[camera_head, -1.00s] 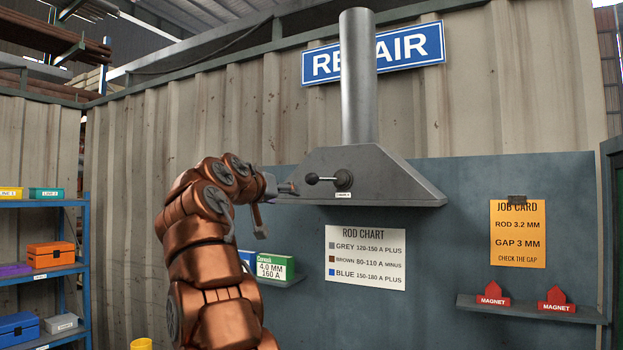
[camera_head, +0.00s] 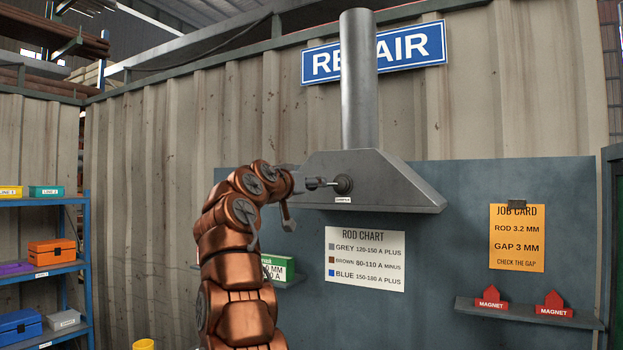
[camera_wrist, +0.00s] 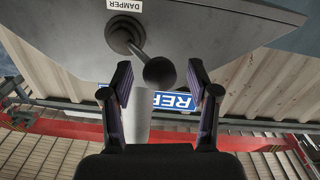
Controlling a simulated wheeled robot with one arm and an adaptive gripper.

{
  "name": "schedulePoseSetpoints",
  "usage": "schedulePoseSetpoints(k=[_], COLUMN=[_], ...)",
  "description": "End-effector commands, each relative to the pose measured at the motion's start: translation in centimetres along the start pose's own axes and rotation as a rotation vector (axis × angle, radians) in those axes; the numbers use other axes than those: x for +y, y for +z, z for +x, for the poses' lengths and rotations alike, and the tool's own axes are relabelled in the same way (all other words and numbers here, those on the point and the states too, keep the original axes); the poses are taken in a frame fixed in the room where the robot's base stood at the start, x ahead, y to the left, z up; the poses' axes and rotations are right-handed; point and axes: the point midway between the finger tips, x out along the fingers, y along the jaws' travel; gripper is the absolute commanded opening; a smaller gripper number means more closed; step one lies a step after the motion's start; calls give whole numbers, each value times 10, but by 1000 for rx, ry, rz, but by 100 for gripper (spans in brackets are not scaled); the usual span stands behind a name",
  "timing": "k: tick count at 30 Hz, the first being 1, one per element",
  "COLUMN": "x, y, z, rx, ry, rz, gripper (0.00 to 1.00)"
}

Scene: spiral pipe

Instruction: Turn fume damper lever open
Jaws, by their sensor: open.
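The fume damper lever has a dark round knob (camera_wrist: 159,72) on a short metal rod, fixed to a round hub (camera_wrist: 124,34) on the hood face. In the wrist view the knob lies between the tips of my open gripper (camera_wrist: 160,82), with gaps on both sides. In the head view my gripper (camera_head: 308,184) is at the left of the hub (camera_head: 343,184) and hides the knob. The grey fume hood (camera_head: 400,186) carries a small DAMPER label (camera_wrist: 125,5) by the hub.
A vertical duct (camera_head: 358,80) rises from the hood past a blue sign (camera_head: 415,44). Below are a rod chart (camera_head: 365,259), a small shelf with a green box (camera_head: 283,268), and a right shelf with red magnets (camera_head: 553,303). Blue shelving (camera_head: 85,240) stands at the left.

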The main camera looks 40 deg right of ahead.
Motion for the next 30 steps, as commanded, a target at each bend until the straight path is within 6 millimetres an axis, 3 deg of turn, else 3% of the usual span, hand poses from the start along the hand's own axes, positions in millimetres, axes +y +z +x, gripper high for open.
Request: schedulePoseSetpoints(k=[4,12,30], x=[1,0,-2], y=[-1,1,0], z=[11,12,12], rx=[-2,0,1], ry=[1,0,-3], rz=[0,0,-1], gripper=[60,59,0])
